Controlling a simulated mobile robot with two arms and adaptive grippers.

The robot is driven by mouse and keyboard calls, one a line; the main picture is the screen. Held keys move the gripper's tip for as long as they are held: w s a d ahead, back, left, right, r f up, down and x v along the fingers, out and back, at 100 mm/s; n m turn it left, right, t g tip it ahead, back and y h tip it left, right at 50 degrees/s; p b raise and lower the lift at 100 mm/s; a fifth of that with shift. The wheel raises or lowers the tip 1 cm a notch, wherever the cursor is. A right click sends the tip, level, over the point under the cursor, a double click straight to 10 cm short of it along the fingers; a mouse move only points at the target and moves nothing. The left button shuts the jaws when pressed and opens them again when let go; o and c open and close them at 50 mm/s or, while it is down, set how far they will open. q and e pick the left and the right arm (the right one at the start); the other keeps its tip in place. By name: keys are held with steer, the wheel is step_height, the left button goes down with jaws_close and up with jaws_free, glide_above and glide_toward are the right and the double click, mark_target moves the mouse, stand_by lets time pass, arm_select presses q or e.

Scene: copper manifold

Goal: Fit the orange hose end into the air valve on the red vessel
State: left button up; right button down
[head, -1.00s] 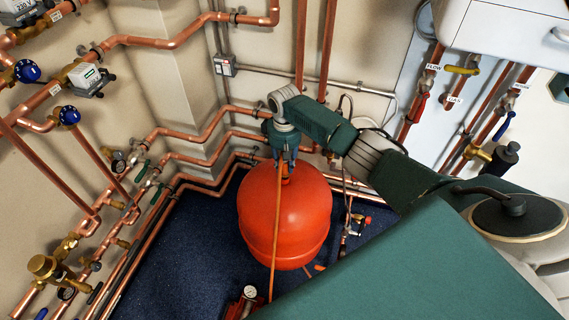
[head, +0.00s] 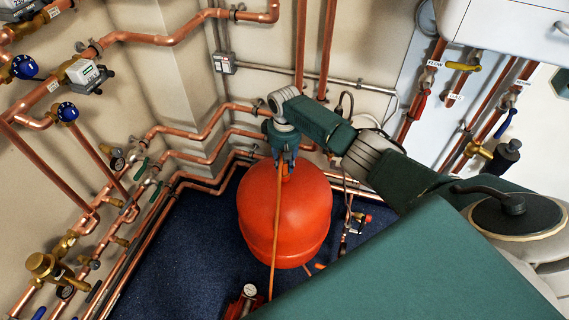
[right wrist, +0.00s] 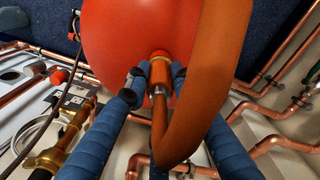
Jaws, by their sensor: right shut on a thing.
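The red vessel (head: 284,220) stands on the dark blue floor, and its round body also fills the top of the right wrist view (right wrist: 115,40). My right gripper (head: 284,164) points down over the vessel's top. In the right wrist view its blue fingers (right wrist: 158,74) are shut on the metal-collared end of the orange hose (right wrist: 198,95). The hose hangs down in front of the vessel in the head view (head: 274,235). My left gripper is out of view.
Copper pipes (head: 205,155) run along the wall behind and left of the vessel. A small red part with a gauge (head: 247,299) is on the floor in front. Thin pipework with a red cap (head: 362,218) stands right of the vessel. Blue floor to the left is clear.

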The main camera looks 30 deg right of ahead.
steer(key=shift+f, duration=0.1)
steer(key=c, duration=1.4)
jaws_free()
step_height(320, 180, up, 12)
steer(key=shift+r, duration=0.1)
